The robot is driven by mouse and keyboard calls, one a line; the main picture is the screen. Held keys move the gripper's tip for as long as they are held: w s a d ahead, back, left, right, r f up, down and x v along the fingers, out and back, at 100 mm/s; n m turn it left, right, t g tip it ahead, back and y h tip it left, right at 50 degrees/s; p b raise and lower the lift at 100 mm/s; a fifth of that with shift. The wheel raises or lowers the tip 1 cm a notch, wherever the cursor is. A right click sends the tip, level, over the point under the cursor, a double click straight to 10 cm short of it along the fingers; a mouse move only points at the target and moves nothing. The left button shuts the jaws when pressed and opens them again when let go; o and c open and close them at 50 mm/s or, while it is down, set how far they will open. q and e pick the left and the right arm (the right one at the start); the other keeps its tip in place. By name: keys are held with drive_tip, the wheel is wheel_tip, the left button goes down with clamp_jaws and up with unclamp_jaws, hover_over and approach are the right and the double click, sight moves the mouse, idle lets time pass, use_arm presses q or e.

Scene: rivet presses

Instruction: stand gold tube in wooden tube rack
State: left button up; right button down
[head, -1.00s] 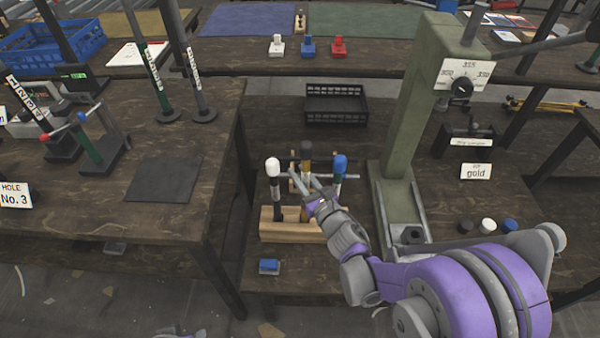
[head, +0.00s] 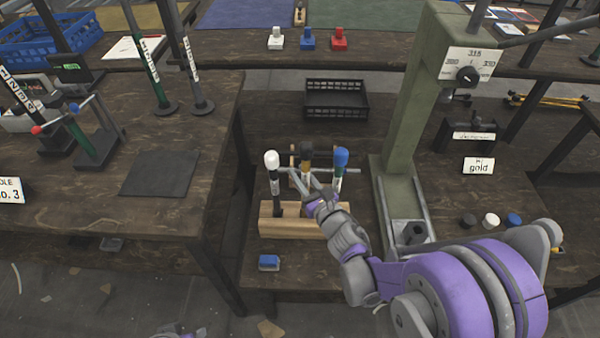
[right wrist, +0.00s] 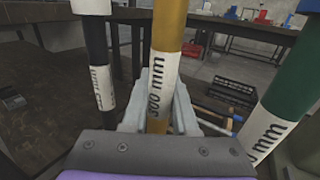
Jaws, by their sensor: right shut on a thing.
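The wooden tube rack (head: 284,228) stands on the low bench. A black tube with a white cap (head: 272,160) stands upright at its left, and a green tube with a blue cap (head: 341,158) at its right. My right gripper (head: 312,190) is shut on the gold tube (right wrist: 166,50), which is upright between these two; its dark top (head: 305,149) shows in the head view. My fingers and arm hide its lower end, so I cannot tell whether it touches the rack. A small part of what seems my left gripper (head: 182,332) shows at the bottom edge.
A green press column (head: 402,130) rises close to the right of the rack. A blue-topped block (head: 269,262) lies in front of the rack, and a black crate (head: 336,104) behind it. Several caps (head: 490,221) sit right of the press. A higher table (head: 160,215) is at left.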

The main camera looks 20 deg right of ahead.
drive_tip(key=shift+f+b, duration=0.85)
drive_tip(key=shift+f, duration=0.1)
drive_tip(key=shift+f+b, duration=0.55)
drive_tip(key=shift+f, duration=0.75)
drive_tip(key=c, duration=0.6)
unclamp_jaws()
drive_tip(key=shift+s, duration=0.15)
drive_tip(key=p+v, duration=0.1)
drive_tip(key=v, duration=0.9)
drive_tip(key=shift+s, duration=0.3)
